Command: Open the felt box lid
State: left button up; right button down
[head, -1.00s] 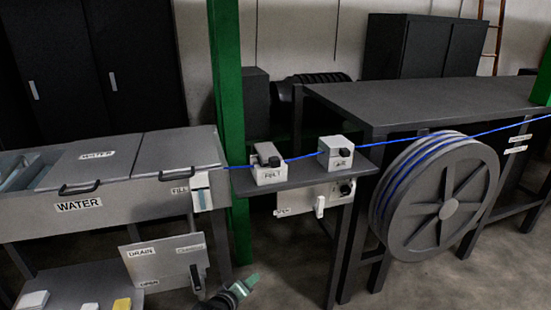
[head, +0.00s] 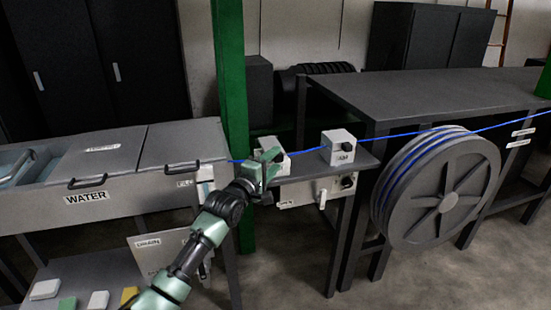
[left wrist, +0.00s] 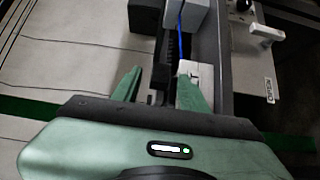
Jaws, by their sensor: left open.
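The felt box (head: 284,161) is a small pale box on the narrow grey shelf, with the blue cable (head: 308,154) running to it. My left gripper (head: 268,160) is in front of its left part and hides most of its front and lid. In the left wrist view the gripper (left wrist: 160,82) is open with nothing between its fingers. The right finger there overlaps a pale surface, likely the felt box (left wrist: 204,72). Whether it touches is unclear. The lid's state cannot be made out. My right gripper is not in view.
A second pale box labelled AIR (head: 338,148) stands to the right on the shelf (head: 325,171). A green post (head: 230,80) rises just behind the left gripper. The water tank (head: 130,192) is at left, the cable reel (head: 440,190) at right.

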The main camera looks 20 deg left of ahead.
pick_arm(q)
jog(key=shift+w+d, duration=0.1)
jog(key=shift+w, duration=0.55)
grip_shut()
dwell(1.0)
